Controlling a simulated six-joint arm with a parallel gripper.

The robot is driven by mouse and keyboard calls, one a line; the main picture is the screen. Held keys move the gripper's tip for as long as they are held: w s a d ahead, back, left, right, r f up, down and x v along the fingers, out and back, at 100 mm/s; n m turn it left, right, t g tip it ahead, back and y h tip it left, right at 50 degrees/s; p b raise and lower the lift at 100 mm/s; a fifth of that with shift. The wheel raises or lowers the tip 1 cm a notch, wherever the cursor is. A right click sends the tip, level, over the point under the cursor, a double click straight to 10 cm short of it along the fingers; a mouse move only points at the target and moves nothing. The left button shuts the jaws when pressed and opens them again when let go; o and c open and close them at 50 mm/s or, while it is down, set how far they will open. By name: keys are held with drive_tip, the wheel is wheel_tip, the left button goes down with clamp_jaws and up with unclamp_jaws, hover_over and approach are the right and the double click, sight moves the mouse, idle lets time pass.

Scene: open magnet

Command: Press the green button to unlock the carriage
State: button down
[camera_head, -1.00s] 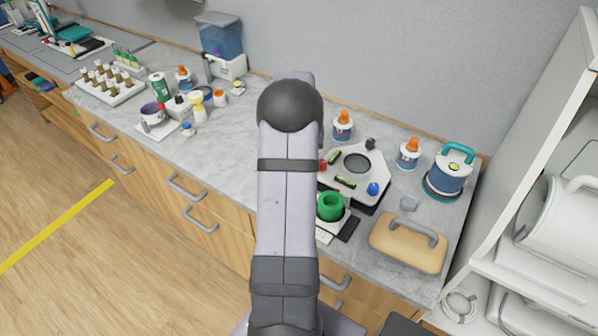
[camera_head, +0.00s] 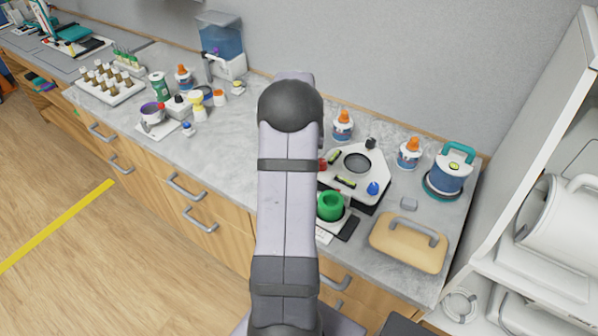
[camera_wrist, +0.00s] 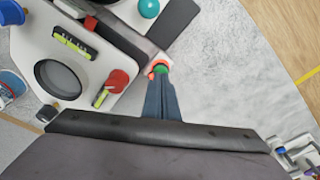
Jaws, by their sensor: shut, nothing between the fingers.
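In the wrist view my gripper (camera_wrist: 161,84) is shut, its slim dark fingers pointing away from the camera. A small green button (camera_wrist: 161,69) with orange-red around or beside it shows right at the fingertips. The fingers partly cover it, so I cannot tell whether they touch it or whether it is pressed. Left of it is the pale panel (camera_head: 352,183) of the device, with a round opening (camera_wrist: 58,79), a red knob (camera_wrist: 118,81) and yellow-green level vials. In the head view my arm hides the gripper and the button.
A green ring-shaped piece (camera_head: 331,206) stands at the device's front. A tan block with a grey handle (camera_head: 408,243), bottles with orange tops (camera_head: 409,153) and a blue canister (camera_head: 449,171) stand nearby. The counter left of my arm has clear room (camera_head: 222,138).

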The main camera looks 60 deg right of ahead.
drive_tip(key=shift+f+b, duration=0.3)
drive_tip(key=shift+f, duration=0.2)
drive_tip(key=shift+r, duration=0.15)
wheel_tip(320, 180, up, 7)
drive_tip(key=p, duration=0.5)
idle(0.4)
idle(0.4)
